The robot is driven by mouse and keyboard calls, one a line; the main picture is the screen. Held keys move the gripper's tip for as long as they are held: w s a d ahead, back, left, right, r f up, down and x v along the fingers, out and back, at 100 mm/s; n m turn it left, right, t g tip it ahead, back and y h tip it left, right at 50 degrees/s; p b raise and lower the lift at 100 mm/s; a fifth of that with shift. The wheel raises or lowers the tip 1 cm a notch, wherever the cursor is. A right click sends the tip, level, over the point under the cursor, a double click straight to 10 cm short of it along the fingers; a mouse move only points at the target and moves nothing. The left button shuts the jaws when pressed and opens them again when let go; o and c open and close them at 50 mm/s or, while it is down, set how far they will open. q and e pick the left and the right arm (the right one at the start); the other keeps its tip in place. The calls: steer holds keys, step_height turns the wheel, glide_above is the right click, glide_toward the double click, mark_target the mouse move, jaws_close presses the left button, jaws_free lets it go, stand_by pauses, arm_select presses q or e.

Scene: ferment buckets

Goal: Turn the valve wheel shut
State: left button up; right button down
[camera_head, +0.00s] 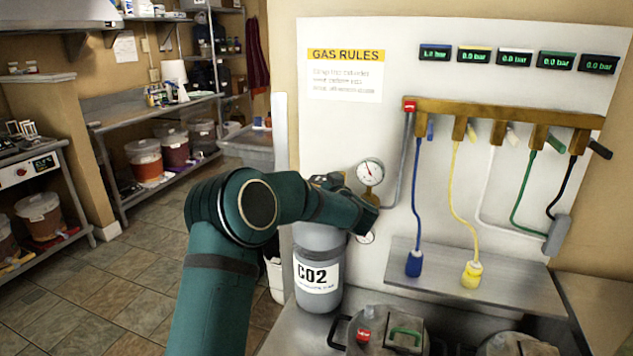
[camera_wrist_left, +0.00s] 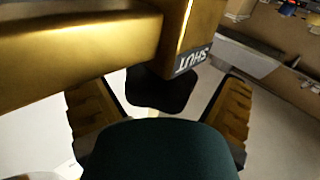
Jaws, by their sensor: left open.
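The grey CO2 cylinder (camera_head: 319,248) stands upright in front of the gas panel in the head view. My left gripper (camera_head: 358,210) is at its top, below the round gauge (camera_head: 370,172); my arm hides much of the valve there. In the left wrist view, the open left gripper (camera_wrist_left: 168,95) has its two fingers spread apart. A brass block (camera_wrist_left: 187,25) with a SHUT label (camera_wrist_left: 192,61) is close in front of it. A dark rounded part (camera_wrist_left: 160,92) shows between the fingers; I cannot tell whether it is the valve wheel. My right gripper is out of view.
The brass manifold (camera_head: 500,112) with coloured hoses is on the wall panel, above a metal shelf (camera_head: 480,280). Lidded vessels (camera_head: 388,330) stand on the counter at the front. Shelves with buckets (camera_head: 145,160) are at the left, with open tiled floor (camera_head: 110,270) before them.

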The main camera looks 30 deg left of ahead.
arm_select(q)
steer(key=shift+x, duration=1)
steer(key=c, duration=1.2)
